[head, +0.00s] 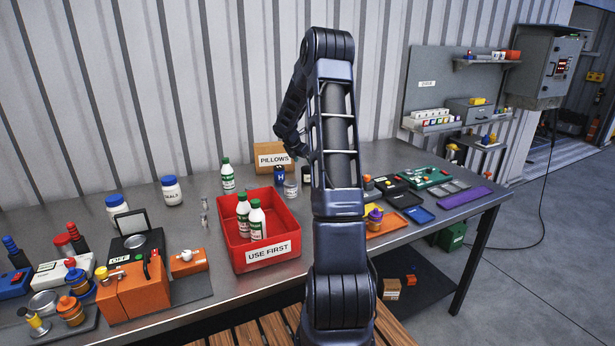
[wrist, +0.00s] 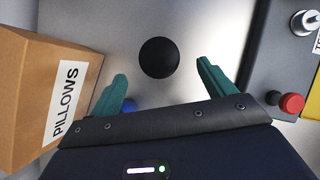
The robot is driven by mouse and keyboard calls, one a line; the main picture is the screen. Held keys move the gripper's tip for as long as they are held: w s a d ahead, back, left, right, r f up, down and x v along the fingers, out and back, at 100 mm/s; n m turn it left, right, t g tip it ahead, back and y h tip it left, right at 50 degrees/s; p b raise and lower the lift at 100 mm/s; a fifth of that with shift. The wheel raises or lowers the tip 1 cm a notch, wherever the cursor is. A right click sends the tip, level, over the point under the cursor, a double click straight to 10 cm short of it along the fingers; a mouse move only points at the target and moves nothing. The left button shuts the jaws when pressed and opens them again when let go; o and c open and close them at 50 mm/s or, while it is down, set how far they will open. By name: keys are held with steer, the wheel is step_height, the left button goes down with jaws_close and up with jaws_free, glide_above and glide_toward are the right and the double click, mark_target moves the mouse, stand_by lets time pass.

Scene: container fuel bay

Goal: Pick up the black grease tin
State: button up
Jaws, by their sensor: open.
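The black grease tin (wrist: 158,57) shows in the wrist view as a plain black disc seen from above, standing on the grey metal bench. My gripper (wrist: 161,70) is open, with one teal finger to the left of the tin and one to the right in the picture. Clear bench shows between the tin and both fingers, and the gripper holds nothing. The height of the fingertips over the bench is hard to tell. In the head view my arm hides most of that spot.
The PILLOWS box (wrist: 30,95) stands close on the left, with a blue item (wrist: 128,105) partly behind the left finger. A dark unit with a red knob (wrist: 291,103) is on the right. In the head view, a red USE FIRST crate (head: 228,253) holds white bottles.

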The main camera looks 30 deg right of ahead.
mark_target(307, 168)
steer(key=x, duration=0.8)
steer(key=shift+w+d+f, duration=0.15)
steer(key=shift+f, duration=0.2)
steer(key=c, duration=1.2)
steer(key=shift+r, duration=0.15)
